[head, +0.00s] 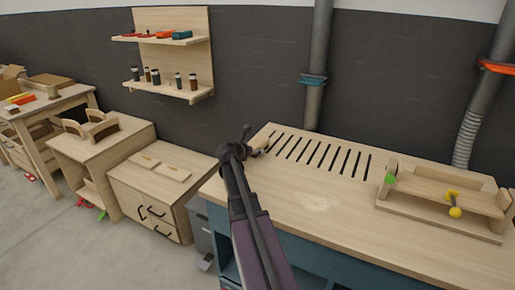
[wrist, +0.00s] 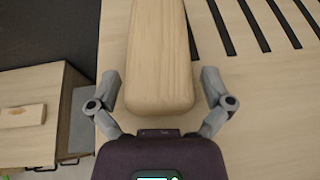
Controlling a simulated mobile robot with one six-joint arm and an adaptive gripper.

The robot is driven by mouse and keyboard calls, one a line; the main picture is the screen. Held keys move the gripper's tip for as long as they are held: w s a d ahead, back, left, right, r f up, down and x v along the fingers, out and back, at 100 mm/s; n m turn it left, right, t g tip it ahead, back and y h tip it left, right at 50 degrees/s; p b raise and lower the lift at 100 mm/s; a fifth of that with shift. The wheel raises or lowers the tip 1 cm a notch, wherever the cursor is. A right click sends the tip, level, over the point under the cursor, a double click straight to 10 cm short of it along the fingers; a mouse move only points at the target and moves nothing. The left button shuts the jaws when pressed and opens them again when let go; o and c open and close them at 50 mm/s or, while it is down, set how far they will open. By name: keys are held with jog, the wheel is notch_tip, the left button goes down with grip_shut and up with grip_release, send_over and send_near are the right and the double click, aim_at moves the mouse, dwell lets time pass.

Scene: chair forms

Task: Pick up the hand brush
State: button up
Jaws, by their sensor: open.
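A pale wooden piece with a rounded end, apparently the hand brush (wrist: 160,55), lies at the left end of the workbench beside the slots. In the wrist view it runs from the top edge down between my fingers; no bristles show. In the head view only a small part of the hand brush (head: 260,143) shows beside my gripper (head: 246,139), which hides the rest. My gripper, seen in the wrist view (wrist: 160,84), is open, with one finger on each side of the rounded end and a gap on both sides.
The workbench (head: 300,200) has a slotted area at the back and a wooden jig (head: 440,190) with green and yellow knobs at right. A low drawer cabinet (head: 150,195) with two flat wooden pieces stands left. A wall shelf (head: 170,85) hangs behind. The bench middle is clear.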

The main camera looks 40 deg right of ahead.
dwell(0.3)
jog(key=c, duration=1.1)
jog(key=shift+r, duration=0.2)
notch_tip(320, 180, up, 4)
jog(key=p, duration=0.4)
jog(key=shift+f, duration=0.2)
jog(key=s, duration=1)
jog(key=s+r+p, duration=0.1)
jog(key=s, duration=0.5)
jog(key=shift+d, duration=0.25)
